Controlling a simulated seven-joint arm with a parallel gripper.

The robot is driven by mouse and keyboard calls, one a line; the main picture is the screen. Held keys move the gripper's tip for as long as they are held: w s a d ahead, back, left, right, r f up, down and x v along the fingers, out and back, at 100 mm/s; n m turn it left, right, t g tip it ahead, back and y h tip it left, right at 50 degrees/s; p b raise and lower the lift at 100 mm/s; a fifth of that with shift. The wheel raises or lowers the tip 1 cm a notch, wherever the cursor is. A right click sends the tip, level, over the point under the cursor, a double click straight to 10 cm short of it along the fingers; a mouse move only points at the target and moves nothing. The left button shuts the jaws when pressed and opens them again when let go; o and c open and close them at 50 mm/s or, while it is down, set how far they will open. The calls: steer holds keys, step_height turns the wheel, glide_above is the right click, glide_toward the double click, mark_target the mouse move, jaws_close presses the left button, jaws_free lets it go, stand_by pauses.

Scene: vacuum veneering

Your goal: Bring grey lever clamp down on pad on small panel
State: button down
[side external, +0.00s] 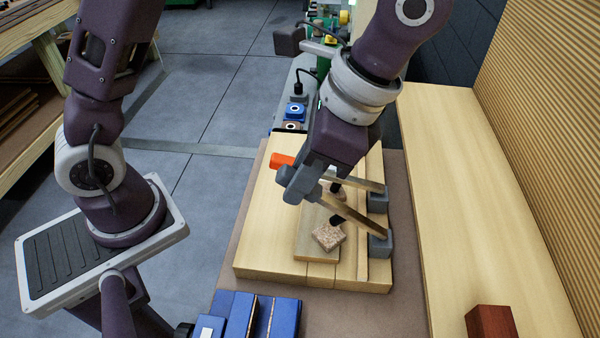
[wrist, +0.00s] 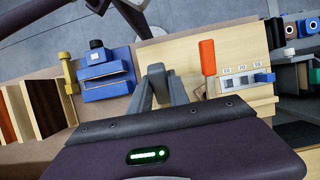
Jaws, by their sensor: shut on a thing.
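My gripper (side external: 300,186) is shut on the handle end of the grey lever clamp (side external: 379,244). The clamp's bar slopes from its grey base up to my fingers, over the small panel. A dark foot under the bar hangs close to the speckled pad (side external: 328,237); I cannot tell if they touch. The pad lies on the small panel (side external: 307,245). In the wrist view, the gripper (wrist: 158,92) closes around a grey handle, and the pad is hidden.
A second clamp with an orange handle (side external: 281,160) stands just behind; the handle also shows in the wrist view (wrist: 207,58). A reddish block (side external: 491,322) sits on the right ledge.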

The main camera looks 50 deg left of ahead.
stand_by(0.3)
steer(key=shift+s+a+f+t+h, duration=0.4)
steer(key=shift+f+t+h, duration=0.15)
steer(key=shift+f, duration=0.45)
steer(key=shift+s+a+f+t+h, duration=0.4)
steer(key=shift+f+t+h, duration=0.2)
steer(key=shift+f, duration=0.4)
steer(key=shift+s+a+f+t+h, duration=0.4)
steer(key=shift+f+t+h, duration=0.15)
steer(key=shift+f, duration=0.45)
steer(key=c, duration=1.2)
jaws_free()
steer(key=shift+c, duration=0.2)
step_height(320, 180, up, 7)
